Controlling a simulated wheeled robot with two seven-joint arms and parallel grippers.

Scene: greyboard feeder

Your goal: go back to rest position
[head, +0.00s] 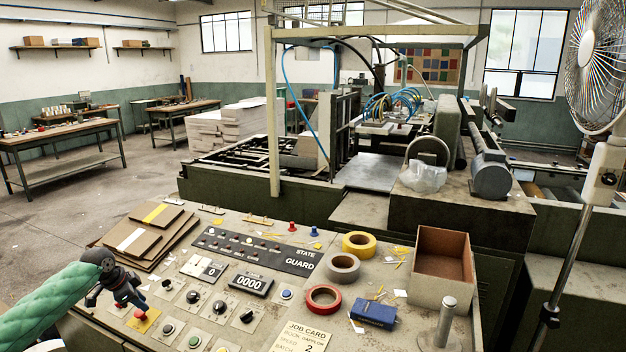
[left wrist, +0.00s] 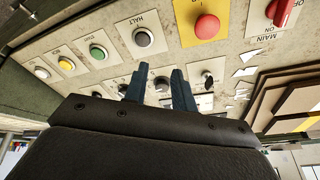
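My left gripper (head: 118,293) is over the left front part of the sloping control panel (head: 225,305), close to the red mushroom button (head: 140,314) on its yellow plate. My green-sleeved left arm comes in from the lower left. In the left wrist view the two dark fingers (left wrist: 160,72) stand apart with nothing held between them. The red button (left wrist: 207,27) shows beyond them to the upper right, clear of the fingers. Whether the fingertips touch the panel is hard to tell. My right gripper is not in view.
Grey boards (head: 150,228) lie stacked at the panel's left. Yellow (head: 358,238), grey (head: 342,260) and red (head: 312,299) tape rolls, a blue box (head: 374,313) and an open cardboard box (head: 443,257) are on the right. A fan (head: 597,65) stands far right. Open floor (head: 60,205) lies left.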

